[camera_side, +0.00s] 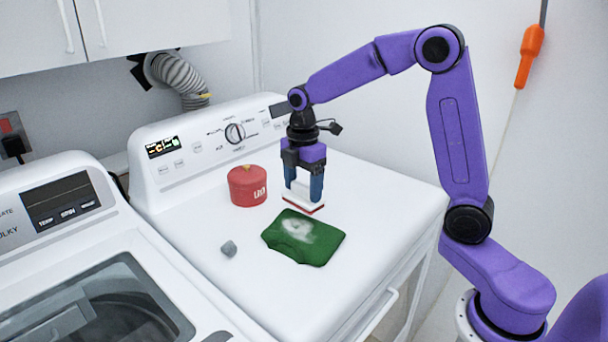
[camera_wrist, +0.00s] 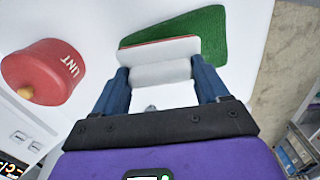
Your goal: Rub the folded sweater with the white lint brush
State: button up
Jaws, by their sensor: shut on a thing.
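The folded green sweater (camera_side: 318,243) lies flat on the white machine top, with a pale fuzzy patch on its upper side. My gripper (camera_side: 303,186) is shut on the white lint brush (camera_side: 302,199), which has a red edge along its bottom. The brush is at the back edge of the sweater in the side view; I cannot tell whether it touches the machine top. In the wrist view the brush (camera_wrist: 161,62) sits between the two blue fingers (camera_wrist: 162,82) and covers part of the sweater (camera_wrist: 210,30).
A red lidded tin marked LINT (camera_side: 248,186) stands left of my gripper, near the control panel (camera_side: 220,138). A small grey lump (camera_side: 229,248) lies left of the sweater. A washer with a glass lid (camera_side: 80,310) is at the front left. The machine top right of the sweater is clear.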

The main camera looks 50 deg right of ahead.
aim_at(315, 206)
jog(key=shift+f, duration=1.6)
jog(key=shift+a+f, duration=0.5)
jog(key=shift+s+a, duration=0.25)
jog(key=shift+a, duration=1.4)
jog(key=shift+s+a, duration=0.2)
jog(key=shift+a, duration=1.45)
jog(key=shift+s+d, duration=0.15)
jog(key=shift+s, duration=0.65)
jog(key=shift+w+d, duration=0.2)
jog(key=shift+d, duration=1.7)
jog(key=shift+w+d, duration=0.2)
jog(key=shift+d, duration=1.7)
jog(key=shift+s, duration=0.75)
jog(key=shift+s+a, duration=0.4)
jog(key=shift+a, duration=1.5)
jog(key=shift+s+a, duration=0.15)
jog(key=shift+a, duration=1.55)
jog(key=shift+a+r, duration=0.15)
notch_tip(315, 206, up, 8)
